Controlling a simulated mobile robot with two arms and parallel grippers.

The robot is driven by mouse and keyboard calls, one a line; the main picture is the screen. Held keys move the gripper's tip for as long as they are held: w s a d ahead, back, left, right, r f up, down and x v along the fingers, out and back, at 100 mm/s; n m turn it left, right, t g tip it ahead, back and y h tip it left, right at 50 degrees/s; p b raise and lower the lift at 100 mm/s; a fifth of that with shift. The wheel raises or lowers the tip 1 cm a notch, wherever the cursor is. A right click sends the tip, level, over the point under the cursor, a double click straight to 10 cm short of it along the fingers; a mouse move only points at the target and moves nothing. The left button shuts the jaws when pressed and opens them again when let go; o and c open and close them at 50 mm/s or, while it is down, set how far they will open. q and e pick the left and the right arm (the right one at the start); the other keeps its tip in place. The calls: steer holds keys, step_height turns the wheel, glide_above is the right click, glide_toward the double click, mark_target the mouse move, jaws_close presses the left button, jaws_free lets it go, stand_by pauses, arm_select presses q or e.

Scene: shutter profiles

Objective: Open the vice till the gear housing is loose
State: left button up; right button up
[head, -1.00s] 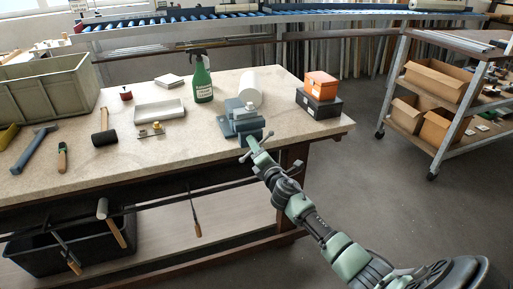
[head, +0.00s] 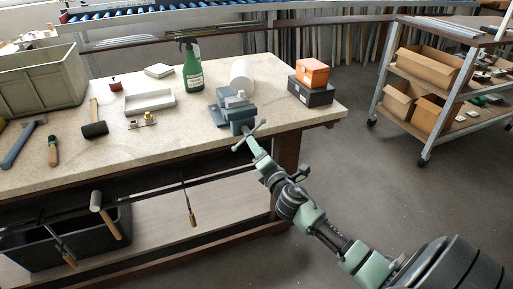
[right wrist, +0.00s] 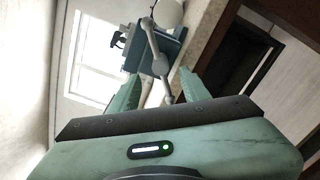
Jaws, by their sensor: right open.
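The blue-grey vice (head: 240,125) stands at the front right edge of the workbench, and also shows in the right wrist view (right wrist: 176,48). A light grey block, apparently the gear housing (head: 236,101), sits at its jaws; whether it is clamped tight I cannot tell. The vice's handle bar (head: 239,147) hangs slanted at the front, with a knob at each end. My right gripper (head: 249,141) is close to this bar. In the right wrist view, its fingers (right wrist: 155,92) are open, with the bar (right wrist: 156,52) running between and beyond them. My left gripper is out of view.
A white roll (head: 242,73), a green spray bottle (head: 193,73) and an orange box (head: 312,72) on a dark box (head: 312,95) stand near the vice. A white tray (head: 150,102) and a mallet (head: 95,129) lie left. The floor in front is clear.

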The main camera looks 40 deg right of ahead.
mark_target(248, 133)
steer(key=w+n, duration=0.2)
steer(key=w+d+n+b, duration=0.1)
steer(key=w+n, duration=0.2)
steer(key=w+d+n, duration=0.1)
steer(key=w+n, duration=0.2)
stand_by(0.5)
steer(key=shift+s, duration=0.1)
jaws_close()
steer(key=shift+a+f, duration=0.1)
stand_by(1.2)
